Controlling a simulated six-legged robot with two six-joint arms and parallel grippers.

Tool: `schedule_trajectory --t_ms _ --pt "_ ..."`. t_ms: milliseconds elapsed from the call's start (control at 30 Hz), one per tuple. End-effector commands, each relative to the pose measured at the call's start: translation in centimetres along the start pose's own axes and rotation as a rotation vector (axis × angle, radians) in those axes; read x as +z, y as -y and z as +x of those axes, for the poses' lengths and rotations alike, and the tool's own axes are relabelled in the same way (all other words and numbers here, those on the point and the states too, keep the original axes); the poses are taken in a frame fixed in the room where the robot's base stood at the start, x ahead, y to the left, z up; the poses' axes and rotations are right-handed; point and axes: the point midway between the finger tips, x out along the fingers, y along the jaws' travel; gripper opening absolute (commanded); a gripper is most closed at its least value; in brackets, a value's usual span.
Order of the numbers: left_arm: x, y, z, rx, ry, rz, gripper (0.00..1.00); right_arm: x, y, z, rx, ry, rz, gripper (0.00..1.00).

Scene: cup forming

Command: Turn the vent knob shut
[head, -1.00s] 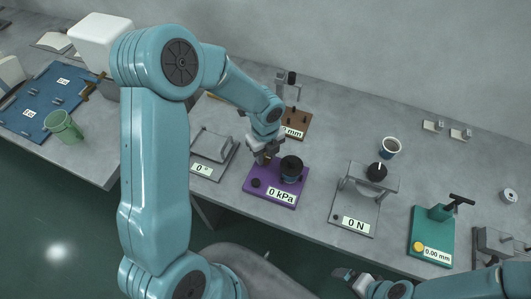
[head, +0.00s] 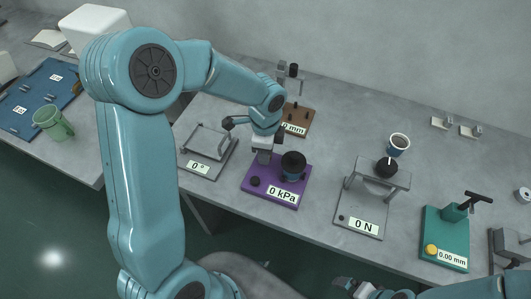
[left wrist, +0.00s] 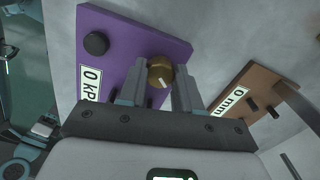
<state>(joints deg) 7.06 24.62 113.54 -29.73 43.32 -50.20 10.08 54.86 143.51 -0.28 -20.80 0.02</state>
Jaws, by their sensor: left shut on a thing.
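The purple board (head: 249,192) with the "0 kPa" label lies on the bench in the head view. It also shows in the left wrist view (left wrist: 128,42). A round brass knob (left wrist: 159,70) with a white pointer line, which I take for the vent knob, is on this board. My left gripper (left wrist: 174,84) has one finger on each side of the brass knob and is shut on it. In the head view my left gripper (head: 262,157) hides the knob. My right gripper (head: 346,284) is at the bottom edge, apart from the board; its jaw state is unclear.
A black knob (head: 255,181) and a dark round fixture (head: 293,163) are on the purple board close to my left gripper. A brown "mm" board (head: 299,117) lies behind, a grey "0 °" frame (head: 207,143) to the left, and a "0 N" stand (head: 358,210) to the right.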

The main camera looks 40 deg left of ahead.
Motion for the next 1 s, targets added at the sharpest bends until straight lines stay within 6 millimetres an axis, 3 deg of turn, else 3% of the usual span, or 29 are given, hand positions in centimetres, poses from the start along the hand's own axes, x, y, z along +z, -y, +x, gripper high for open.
schedule_trajectory --t_ms 500,1000 --pt "0.0 0.1 0.0 -0.006 -0.002 -0.464 0.03 -0.1 -1.1 3.0 0.000 0.000 0.000 1.00" --pt "0.0 0.0 -0.1 -0.005 -0.002 -0.696 0.03 -0.1 -1.5 4.0 0.000 0.000 0.000 1.00"
